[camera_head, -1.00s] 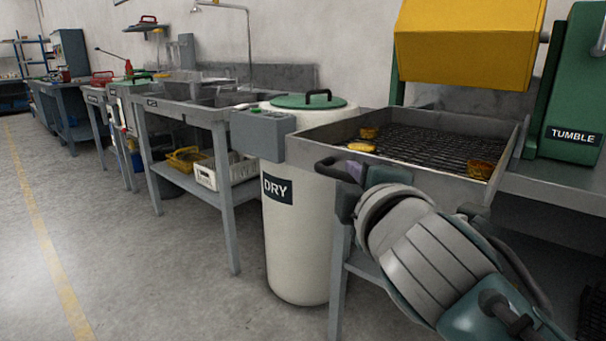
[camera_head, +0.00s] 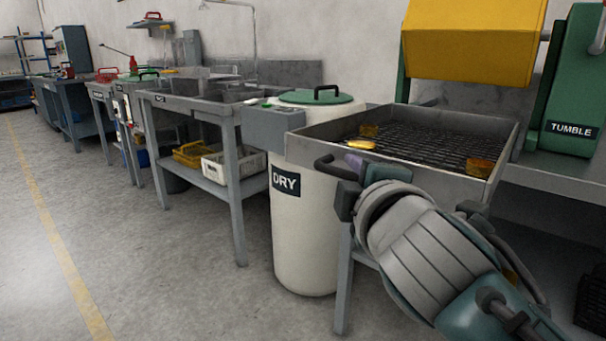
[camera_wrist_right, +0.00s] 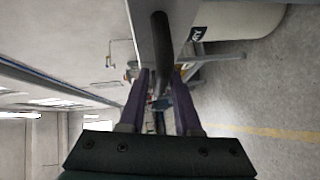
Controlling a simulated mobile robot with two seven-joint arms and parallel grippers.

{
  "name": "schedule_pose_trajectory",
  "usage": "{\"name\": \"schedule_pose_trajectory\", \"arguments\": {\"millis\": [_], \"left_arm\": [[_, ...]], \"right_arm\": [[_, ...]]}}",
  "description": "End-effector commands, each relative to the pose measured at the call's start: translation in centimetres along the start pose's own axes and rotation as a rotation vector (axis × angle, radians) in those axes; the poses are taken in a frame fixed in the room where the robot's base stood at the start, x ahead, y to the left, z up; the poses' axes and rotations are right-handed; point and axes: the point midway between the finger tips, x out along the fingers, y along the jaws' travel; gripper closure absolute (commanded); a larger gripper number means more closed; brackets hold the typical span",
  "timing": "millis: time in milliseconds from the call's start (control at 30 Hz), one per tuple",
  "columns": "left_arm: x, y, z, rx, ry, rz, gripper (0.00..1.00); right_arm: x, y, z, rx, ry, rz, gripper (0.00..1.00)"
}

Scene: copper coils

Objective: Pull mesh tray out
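The mesh tray (camera_head: 452,181) is a grey metal box with a dark wire-mesh floor, at the right of the head view in front of the tumbler. Several small yellow-gold pieces (camera_head: 360,144) lie in it. Its black bar handle (camera_head: 328,167) sticks out at the front left and also shows in the wrist view (camera_wrist_right: 160,38). My right gripper (camera_head: 354,164) is at this handle. My wrist hides part of the tray's front. My left gripper is out of view.
A white barrel marked DRY (camera_head: 305,225) with a green lid stands close left of the tray. A grey box (camera_head: 272,130) sits beside it. The green tumbler stand (camera_head: 565,95) and yellow drum (camera_head: 470,45) are behind. The floor (camera_head: 150,250) at left is clear.

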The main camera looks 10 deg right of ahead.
Motion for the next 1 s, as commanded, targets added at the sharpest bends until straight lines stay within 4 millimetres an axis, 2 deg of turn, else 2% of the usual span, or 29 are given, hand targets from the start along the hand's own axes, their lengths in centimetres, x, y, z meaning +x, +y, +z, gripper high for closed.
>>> {"name": "schedule_pose_trajectory", "arguments": {"millis": [33,100,133,367,467,800,1000], "left_arm": [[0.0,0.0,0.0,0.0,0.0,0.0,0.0],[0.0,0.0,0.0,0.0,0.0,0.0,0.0],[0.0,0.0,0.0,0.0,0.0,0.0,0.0],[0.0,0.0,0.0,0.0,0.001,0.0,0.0],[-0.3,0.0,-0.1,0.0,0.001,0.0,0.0],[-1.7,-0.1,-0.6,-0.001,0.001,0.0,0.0],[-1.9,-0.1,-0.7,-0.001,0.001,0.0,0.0]], "right_arm": [[0.0,0.0,0.0,0.0,-0.001,0.0,0.61],[0.0,0.0,0.0,0.0,-0.001,0.0,0.53],[0.0,0.0,0.0,0.0,-0.001,0.0,0.53],[-0.1,0.0,0.1,-0.001,-0.002,-0.001,0.53],[-0.7,0.0,0.1,-0.001,-0.002,-0.002,0.53],[-6.8,0.0,0.0,0.001,-0.002,-0.004,0.53],[-9.3,0.0,0.0,0.001,-0.001,-0.002,0.53]]}}
